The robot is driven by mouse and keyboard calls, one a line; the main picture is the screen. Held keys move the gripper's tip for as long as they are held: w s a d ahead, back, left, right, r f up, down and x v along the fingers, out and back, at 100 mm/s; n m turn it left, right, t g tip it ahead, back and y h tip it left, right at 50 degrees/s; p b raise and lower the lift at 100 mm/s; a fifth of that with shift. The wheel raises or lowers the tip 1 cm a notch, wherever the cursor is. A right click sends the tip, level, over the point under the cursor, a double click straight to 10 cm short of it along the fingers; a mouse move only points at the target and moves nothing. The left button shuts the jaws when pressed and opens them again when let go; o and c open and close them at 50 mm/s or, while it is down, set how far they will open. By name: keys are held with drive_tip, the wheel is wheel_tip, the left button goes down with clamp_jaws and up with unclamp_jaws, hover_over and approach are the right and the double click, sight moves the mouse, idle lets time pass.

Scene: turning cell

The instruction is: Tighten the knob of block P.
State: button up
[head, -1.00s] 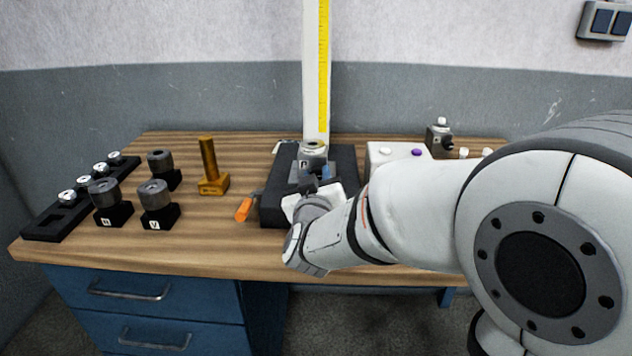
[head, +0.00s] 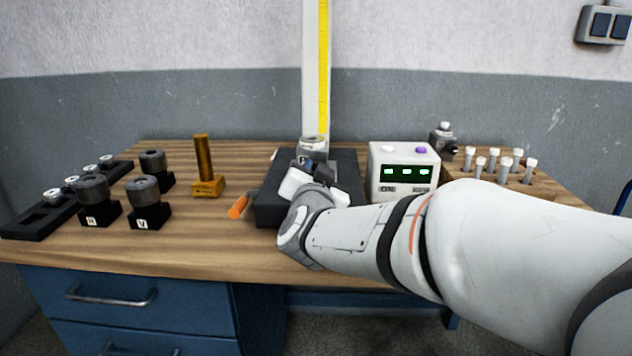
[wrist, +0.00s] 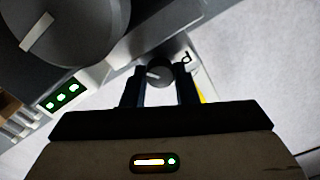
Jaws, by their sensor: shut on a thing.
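Block P (head: 318,157) is a grey block on a dark base at the foot of the yellow-marked scale, with a round metal piece on top. In the wrist view its letter tag (wrist: 186,57) shows rotated. A small dark knob (wrist: 158,72) with a white mark sits beside the tag. My gripper (wrist: 158,78) has one finger on each side of this knob and is shut on it. In the head view my gripper (head: 318,178) is at the front of block P and hides the knob and part of the block.
A white box (head: 378,175) with a green-lit display stands right of the block. Pins in a wooden rack (head: 512,180) are farther right. An orange-handled tool (head: 238,207), a brass stand (head: 203,170) and black holders (head: 148,215) are left. A large grey dial (wrist: 75,25) fills the wrist view's upper left.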

drive_tip(key=shift+f+m+b, duration=0.15)
drive_tip(key=shift+m+b, duration=0.2)
drive_tip(key=shift+m, duration=0.15)
drive_tip(key=o, duration=0.7)
drive_tip(key=s+p, duration=0.1)
drive_tip(key=s, duration=0.7)
drive_tip(key=shift+a, duration=0.15)
drive_tip(key=shift+w, duration=0.1)
